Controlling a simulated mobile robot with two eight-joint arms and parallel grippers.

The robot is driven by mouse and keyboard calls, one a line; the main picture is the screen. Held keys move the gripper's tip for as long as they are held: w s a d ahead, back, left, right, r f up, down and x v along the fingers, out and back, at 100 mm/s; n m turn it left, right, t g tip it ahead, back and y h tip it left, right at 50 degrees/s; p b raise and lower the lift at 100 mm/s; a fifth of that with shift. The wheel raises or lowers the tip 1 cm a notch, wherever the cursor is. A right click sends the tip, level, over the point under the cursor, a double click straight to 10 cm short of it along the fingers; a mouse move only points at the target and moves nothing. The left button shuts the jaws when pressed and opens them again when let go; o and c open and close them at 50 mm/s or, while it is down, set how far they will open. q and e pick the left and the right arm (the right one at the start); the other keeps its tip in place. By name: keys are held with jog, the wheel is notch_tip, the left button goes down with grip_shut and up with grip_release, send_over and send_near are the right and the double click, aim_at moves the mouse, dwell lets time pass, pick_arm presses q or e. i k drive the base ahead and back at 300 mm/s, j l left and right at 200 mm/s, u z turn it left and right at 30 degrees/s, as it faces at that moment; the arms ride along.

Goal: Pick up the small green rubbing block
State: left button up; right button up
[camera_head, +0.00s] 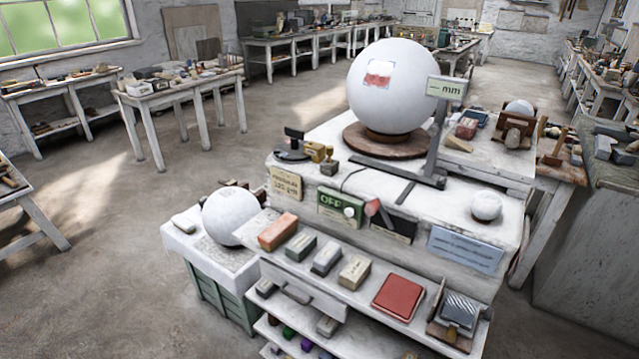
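A row of rubbing blocks lies on the bench's front ledge (378,314). From left to right they are an orange-red block (279,231), a dark grey-green block (300,247), a grey block (326,260) and a beige block (354,272). I cannot tell for sure which green one the task names. Neither gripper is in view.
A red pad (398,298) lies right of the row. A large white sphere (390,86) stands on a round wooden base (360,142) behind. Smaller spheres sit at left (231,216) and right (486,206). A gauge post (437,135) rises from the bench. Open floor (110,260) is at left.

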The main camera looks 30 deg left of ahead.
aim_at(298, 249)
jog(key=j+u, duration=0.1)
jog(key=u, duration=1.05)
